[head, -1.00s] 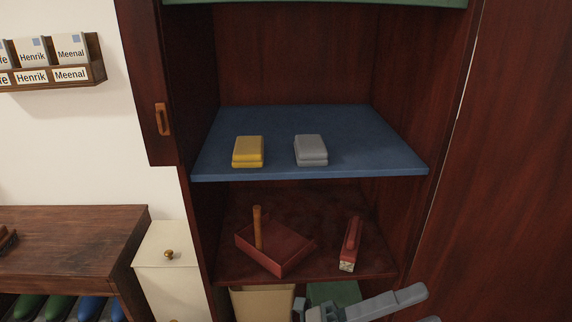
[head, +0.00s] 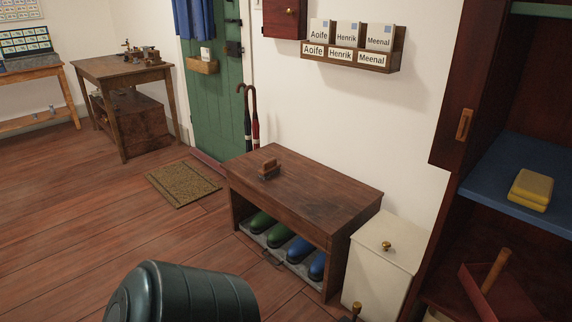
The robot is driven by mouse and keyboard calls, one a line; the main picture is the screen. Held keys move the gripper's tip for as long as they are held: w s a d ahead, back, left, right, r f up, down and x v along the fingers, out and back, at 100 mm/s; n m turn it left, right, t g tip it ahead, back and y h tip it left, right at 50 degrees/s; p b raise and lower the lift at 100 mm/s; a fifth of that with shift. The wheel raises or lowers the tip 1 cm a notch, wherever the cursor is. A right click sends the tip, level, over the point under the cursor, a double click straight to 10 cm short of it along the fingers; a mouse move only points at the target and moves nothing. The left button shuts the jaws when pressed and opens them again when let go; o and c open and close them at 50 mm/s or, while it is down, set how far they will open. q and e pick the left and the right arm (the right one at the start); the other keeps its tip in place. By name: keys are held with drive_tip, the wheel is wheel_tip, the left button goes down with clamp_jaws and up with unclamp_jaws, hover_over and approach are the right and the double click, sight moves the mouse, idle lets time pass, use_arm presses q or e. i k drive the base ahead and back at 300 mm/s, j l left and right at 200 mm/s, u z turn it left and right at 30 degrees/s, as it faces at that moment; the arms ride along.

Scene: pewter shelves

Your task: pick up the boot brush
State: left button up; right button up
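A small brown block-like thing with a raised wooden top, which looks like the boot brush (head: 268,169), sits on the left part of the dark wooden bench (head: 320,196). It is small in the head view, so its bristles cannot be made out clearly. Neither of my grippers is in view, and nothing touches the brush.
Green and blue boots (head: 298,250) stand under the bench. A cream cabinet (head: 388,268) stands right of it, beside the open cupboard with a yellow block (head: 531,188).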

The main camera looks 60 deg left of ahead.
sight(270, 167)
drive_tip(key=i+u, duration=0.1)
drive_tip(key=i, duration=0.4)
drive_tip(key=u, duration=2.3)
